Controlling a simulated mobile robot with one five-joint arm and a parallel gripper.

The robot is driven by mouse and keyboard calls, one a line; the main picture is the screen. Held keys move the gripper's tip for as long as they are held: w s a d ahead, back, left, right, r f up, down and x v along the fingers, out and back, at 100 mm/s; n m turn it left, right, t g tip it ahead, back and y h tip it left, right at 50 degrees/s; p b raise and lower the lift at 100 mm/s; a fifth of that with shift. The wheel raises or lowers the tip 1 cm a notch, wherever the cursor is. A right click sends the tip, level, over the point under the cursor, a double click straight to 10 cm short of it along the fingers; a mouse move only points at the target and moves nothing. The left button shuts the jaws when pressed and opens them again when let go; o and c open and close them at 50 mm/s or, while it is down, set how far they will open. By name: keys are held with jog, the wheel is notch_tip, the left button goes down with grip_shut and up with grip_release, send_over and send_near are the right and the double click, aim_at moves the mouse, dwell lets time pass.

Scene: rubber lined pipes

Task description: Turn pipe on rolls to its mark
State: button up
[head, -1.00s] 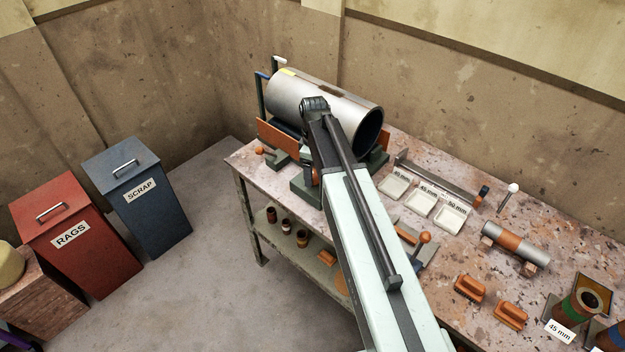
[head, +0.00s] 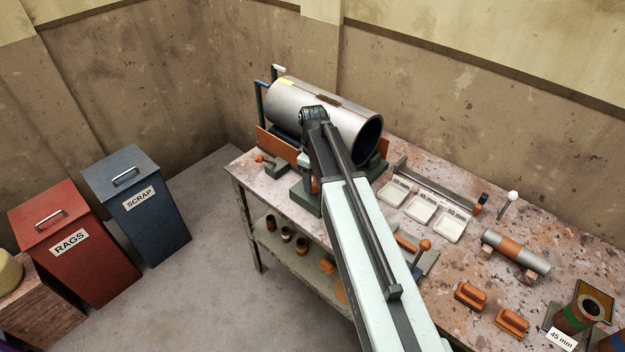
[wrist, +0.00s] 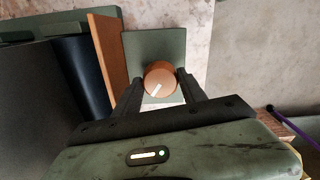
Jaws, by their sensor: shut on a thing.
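A large grey pipe (head: 345,116) with a dark open end lies on the roll stand at the back of the bench. It has a yellow patch (head: 287,82) near its left end and a brown strip along its top. A post with a white tip (head: 279,68) stands by the left end. In the wrist view, my gripper (wrist: 161,82) is shut on an orange knob (wrist: 153,72) with a white line, in front of a green plate (wrist: 150,45). The pipe's dark side (wrist: 35,105) shows at the left. In the head view my arm hides the knob and fingers.
An orange guard (head: 277,143) runs along the stand's front. Right of my arm are labelled white trays (head: 420,208), a small banded pipe (head: 517,252) and orange-handled blocks (head: 471,296). The scrap bin (head: 137,207) and rags bin (head: 75,255) stand on the floor at left.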

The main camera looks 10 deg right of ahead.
aim_at(313, 182)
jog(key=m, duration=1.2)
jog(key=shift+m, duration=0.3)
dwell(0.5)
jog(key=o, duration=1.4)
jog(key=shift+c, duration=0.2)
jog(key=shift+r, duration=0.1)
notch_tip(313, 182, up, 8)
jog(key=p, duration=0.8)
